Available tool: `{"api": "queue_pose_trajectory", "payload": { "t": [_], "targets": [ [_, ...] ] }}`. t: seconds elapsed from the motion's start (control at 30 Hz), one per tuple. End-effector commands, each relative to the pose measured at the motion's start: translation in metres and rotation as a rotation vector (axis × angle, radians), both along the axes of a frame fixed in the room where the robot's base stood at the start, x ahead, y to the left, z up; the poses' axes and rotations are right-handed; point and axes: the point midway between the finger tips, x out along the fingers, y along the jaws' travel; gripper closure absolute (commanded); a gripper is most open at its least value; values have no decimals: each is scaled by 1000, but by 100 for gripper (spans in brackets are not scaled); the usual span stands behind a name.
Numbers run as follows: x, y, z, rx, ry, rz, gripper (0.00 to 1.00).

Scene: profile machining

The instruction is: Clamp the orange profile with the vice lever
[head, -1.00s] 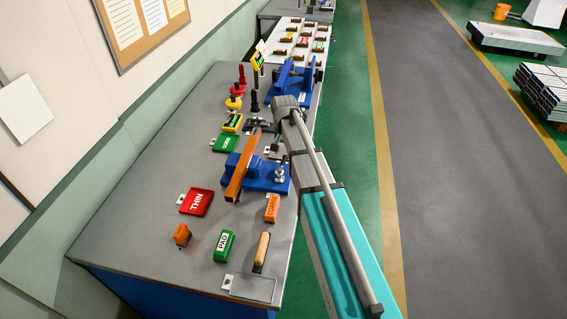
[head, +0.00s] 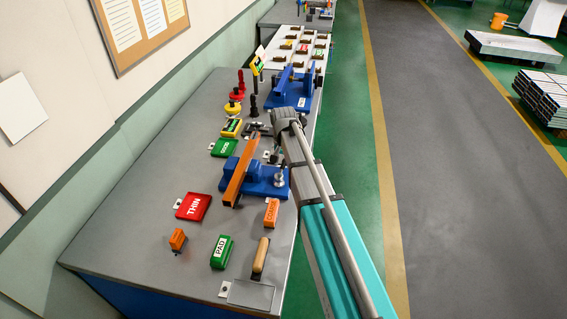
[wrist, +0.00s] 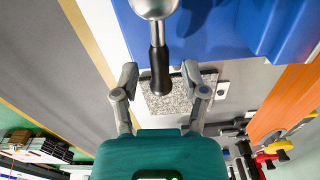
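The orange profile (head: 240,171) lies across the blue vice (head: 266,184) on the grey bench. It also shows at the right of the wrist view (wrist: 292,101). The vice lever (wrist: 158,70) has a black grip below a round metal hub at the top of the wrist view. My gripper (wrist: 159,76) is open, with one finger on each side of the black grip. Gaps show between the grip and both fingers; their depth relative to the grip is unclear. In the head view my arm mostly hides the gripper.
Red (head: 193,206), green (head: 221,252) and orange (head: 271,213) blocks lie on the near bench, with a wooden-handled tool (head: 260,256). Another blue fixture (head: 291,96) stands beyond my wrist. A green block (head: 224,148) lies left of the vice. Open floor lies right.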

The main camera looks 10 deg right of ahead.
Motion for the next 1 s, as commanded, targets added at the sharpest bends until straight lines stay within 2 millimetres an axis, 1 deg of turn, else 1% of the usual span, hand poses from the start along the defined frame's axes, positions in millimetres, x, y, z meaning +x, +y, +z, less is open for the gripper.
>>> {"api": "queue_pose_trajectory", "payload": {
  "t": [0.03, 0.17, 0.2, 0.27, 0.3, 0.57, 0.83, 1.0],
  "targets": [
    [0, 0, 0, 0, 0, 0, 56],
    [0, 0, 0, 0, 0, 0, 80],
    [0, 0, 0, 0, 0, 0, 87],
    [0, 0, 0, 0, 0, 0, 99],
    [0, 0, 0, 0, 0, 0, 100],
    [0, 0, 0, -1, 0, 3, 100],
    [2, 5, 0, -1, 0, 95, 100],
    [3, 6, 0, -1, 0, 109, 100]
  ]
}}
